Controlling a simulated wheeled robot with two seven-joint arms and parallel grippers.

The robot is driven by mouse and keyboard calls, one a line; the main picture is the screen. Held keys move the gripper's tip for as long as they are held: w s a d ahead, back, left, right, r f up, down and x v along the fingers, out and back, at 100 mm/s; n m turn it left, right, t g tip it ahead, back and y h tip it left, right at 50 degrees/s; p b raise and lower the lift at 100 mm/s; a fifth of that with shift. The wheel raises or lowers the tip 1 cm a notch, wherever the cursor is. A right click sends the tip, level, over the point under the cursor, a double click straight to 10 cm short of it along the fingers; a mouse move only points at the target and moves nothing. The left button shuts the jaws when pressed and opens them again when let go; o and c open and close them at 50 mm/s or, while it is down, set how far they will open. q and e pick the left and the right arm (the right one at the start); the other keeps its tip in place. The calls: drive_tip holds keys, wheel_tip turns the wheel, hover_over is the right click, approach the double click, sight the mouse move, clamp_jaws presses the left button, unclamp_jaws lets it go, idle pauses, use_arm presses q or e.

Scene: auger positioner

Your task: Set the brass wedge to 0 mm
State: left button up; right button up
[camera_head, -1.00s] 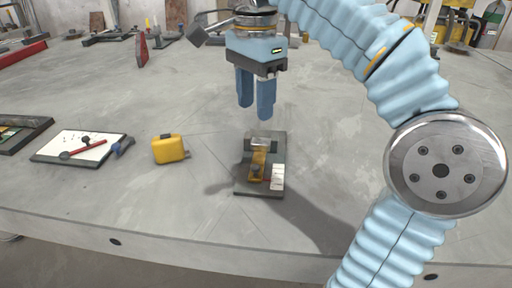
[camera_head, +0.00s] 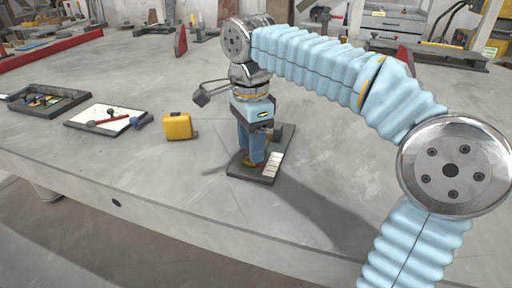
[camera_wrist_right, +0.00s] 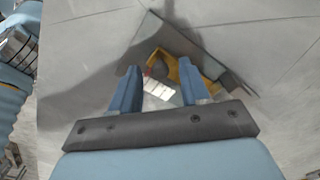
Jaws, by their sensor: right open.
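My right gripper (camera_head: 251,160) is open and reaches down over the auger positioner, whose dark base plate (camera_head: 262,179) lies flat on the table. The brass wedge (camera_wrist_right: 188,76) shows as a yellow piece on the plate in the right wrist view, partly hidden by a finger. The white scale strip (camera_head: 272,165) runs along the plate's right side; the right wrist view shows it between the fingers (camera_wrist_right: 158,68). A small red mark is beside the scale there. The scale reading is too small to tell. I cannot tell whether a finger touches the wedge. My left gripper is not in view.
A yellow case (camera_head: 177,127) stands left of the positioner. Further left are a white board with a red-handled tool (camera_head: 112,119) and a dark tray (camera_head: 47,103) of small parts. The table (camera_head: 350,160) is clear right of the positioner.

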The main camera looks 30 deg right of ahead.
clamp_jaws()
idle(0.3)
drive_tip(key=shift+s+a, duration=0.9)
drive_tip(key=shift+a, duration=0.25)
unclamp_jaws()
drive_tip(key=shift+r, duration=0.1)
